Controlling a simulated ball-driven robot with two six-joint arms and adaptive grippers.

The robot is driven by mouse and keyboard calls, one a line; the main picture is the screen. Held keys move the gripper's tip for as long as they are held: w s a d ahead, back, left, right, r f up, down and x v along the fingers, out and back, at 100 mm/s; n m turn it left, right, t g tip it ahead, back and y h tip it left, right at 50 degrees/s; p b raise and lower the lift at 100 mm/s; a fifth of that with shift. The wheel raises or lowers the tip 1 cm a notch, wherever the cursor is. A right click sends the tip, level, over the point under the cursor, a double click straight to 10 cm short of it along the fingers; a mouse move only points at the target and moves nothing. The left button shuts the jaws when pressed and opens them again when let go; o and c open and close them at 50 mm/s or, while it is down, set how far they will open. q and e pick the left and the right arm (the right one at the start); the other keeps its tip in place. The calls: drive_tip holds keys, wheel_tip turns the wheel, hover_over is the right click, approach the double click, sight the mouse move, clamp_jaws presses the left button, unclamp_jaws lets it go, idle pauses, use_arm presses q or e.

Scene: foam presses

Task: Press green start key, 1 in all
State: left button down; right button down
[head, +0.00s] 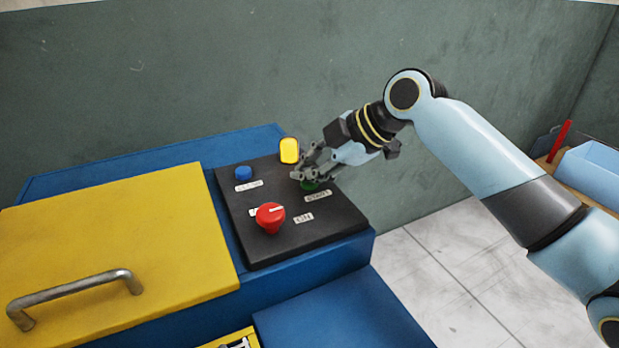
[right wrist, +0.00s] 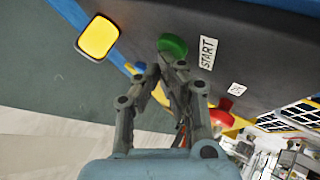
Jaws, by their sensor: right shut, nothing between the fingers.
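The green start key (head: 309,186) is on the black control panel (head: 290,246), beside a START label, and is partly hidden by my right gripper in the head view. My right gripper (head: 297,175) is shut and empty, with its fingertips over or at the key. In the right wrist view the green key (right wrist: 172,45) shows just beyond the fingertips (right wrist: 166,68). I cannot tell whether they touch it. My left gripper is not in view.
A yellow lid (head: 130,240) with a metal handle (head: 75,290) lies left. A light-blue bin (head: 592,172) stands far right.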

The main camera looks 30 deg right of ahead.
drive_tip(key=shift+r+p, duration=0.7)
drive_tip(key=shift+r, duration=0.2)
